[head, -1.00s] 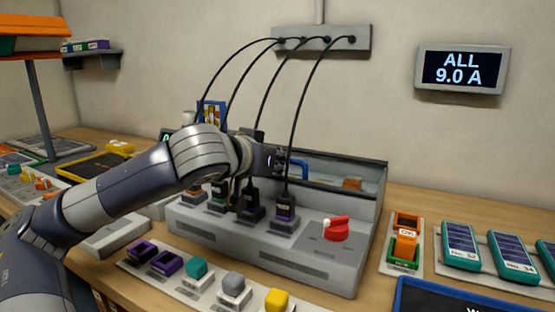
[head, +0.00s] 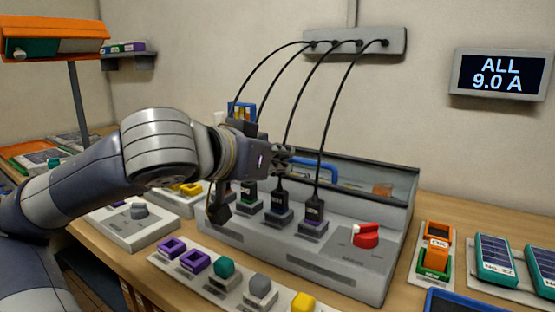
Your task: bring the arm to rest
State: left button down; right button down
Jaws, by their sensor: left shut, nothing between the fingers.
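My left gripper (head: 284,157) is in the middle of the head view, at the end of my arm that comes in from the left. Its fingers look closed, with nothing held. It is in front of the black cables and above the grey charging station (head: 335,272). Black plugs (head: 316,206) on cables stand in the station's slots. The arm and gripper hide part of the station's left side. My right gripper is out of view.
A red knob (head: 366,235) is on the station's right. A strip of coloured blocks (head: 224,267) lies in front. A wall display (head: 500,75) reads "ALL 9.0 A". An orange-topped stand (head: 55,40) is at the left.

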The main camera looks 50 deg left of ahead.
pick_arm(q)
jog(key=shift+s+d+r, duration=0.15)
jog(key=shift+s, duration=0.25)
